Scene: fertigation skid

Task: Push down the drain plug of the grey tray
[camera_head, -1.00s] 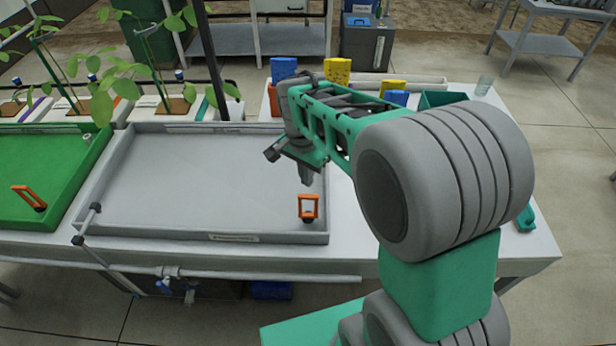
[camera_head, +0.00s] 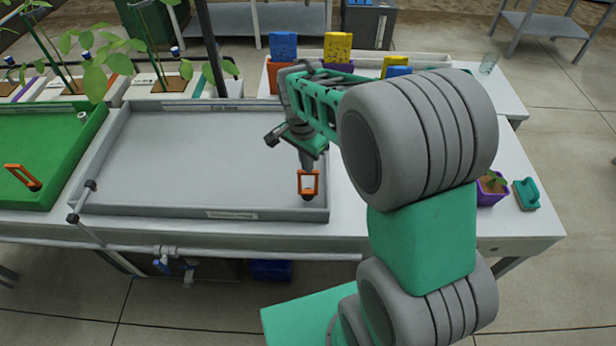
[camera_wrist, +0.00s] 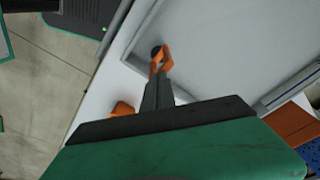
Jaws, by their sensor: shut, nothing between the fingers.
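The grey tray (camera_head: 200,160) lies on the white bench, wide and shallow. Its drain plug (camera_head: 308,184) has an orange loop handle on a dark base and stands upright in the tray's front right corner. The plug also shows in the wrist view (camera_wrist: 161,58), just beyond my fingertips. My gripper (camera_head: 307,168) points down over the tray's right side, shut and empty. Its fingertips overlap the top of the orange handle in the head view; I cannot tell whether they touch it. In the wrist view the shut fingers (camera_wrist: 157,82) reach to the handle's near end.
The green tray (camera_head: 50,150) with its own orange-handled plug (camera_head: 22,177) stands at the left. Seedlings stand behind. Blue and yellow packets (camera_head: 338,47) stand at the back. A purple pot (camera_head: 491,188) and a teal object (camera_head: 526,194) sit at the right.

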